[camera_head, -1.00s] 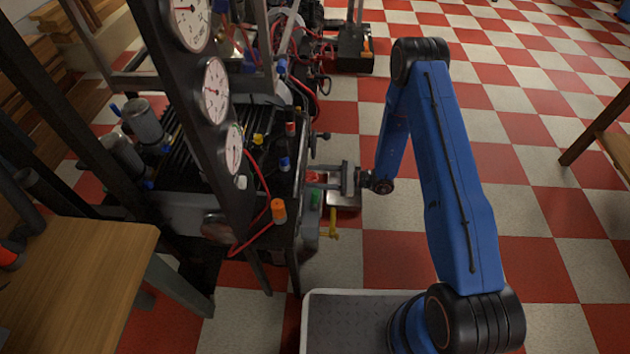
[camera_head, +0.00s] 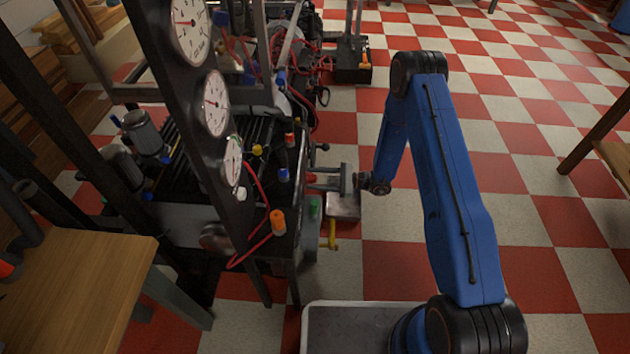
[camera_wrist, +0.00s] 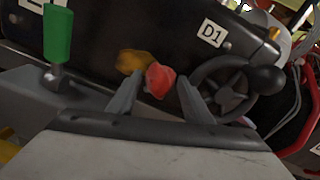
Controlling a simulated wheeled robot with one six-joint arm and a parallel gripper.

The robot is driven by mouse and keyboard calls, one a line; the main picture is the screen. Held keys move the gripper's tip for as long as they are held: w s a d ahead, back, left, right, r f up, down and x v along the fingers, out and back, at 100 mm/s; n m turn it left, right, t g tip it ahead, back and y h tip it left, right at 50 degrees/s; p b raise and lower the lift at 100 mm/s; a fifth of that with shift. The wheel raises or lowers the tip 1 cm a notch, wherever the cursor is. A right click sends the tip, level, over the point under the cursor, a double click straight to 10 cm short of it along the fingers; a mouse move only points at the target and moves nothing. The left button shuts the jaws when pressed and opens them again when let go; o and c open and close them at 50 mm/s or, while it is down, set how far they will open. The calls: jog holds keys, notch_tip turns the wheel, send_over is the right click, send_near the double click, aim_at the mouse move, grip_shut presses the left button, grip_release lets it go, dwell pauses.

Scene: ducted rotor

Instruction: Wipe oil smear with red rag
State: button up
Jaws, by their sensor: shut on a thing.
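The red rag (camera_wrist: 159,80) is a small crumpled bundle held between the two fingers of my gripper (camera_wrist: 158,98). The oil smear (camera_wrist: 133,62) is an amber-brown patch on the dark panel of the machine. In the wrist view the rag overlaps the smear's right edge. I cannot tell whether it touches the panel. In the head view my gripper (camera_head: 325,183) reaches left to the machine's side. Only a little red shows at its tips there.
A green-handled lever (camera_wrist: 58,38) stands left of the smear, and a dark handwheel (camera_wrist: 225,88) is close on the right. A label D1 (camera_wrist: 212,33) is above. Red hoses hang from the machine. The checkered floor (camera_head: 480,150) right of my arm is open.

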jog(key=shift+w+r, duration=0.1)
jog(key=shift+s+a, duration=0.1)
jog(key=shift+s, duration=3.55)
jog(key=shift+s+d, duration=0.1)
jog(key=shift+d, duration=2.9)
jog(key=shift+d, duration=0.1)
jog(key=shift+d, duration=1.4)
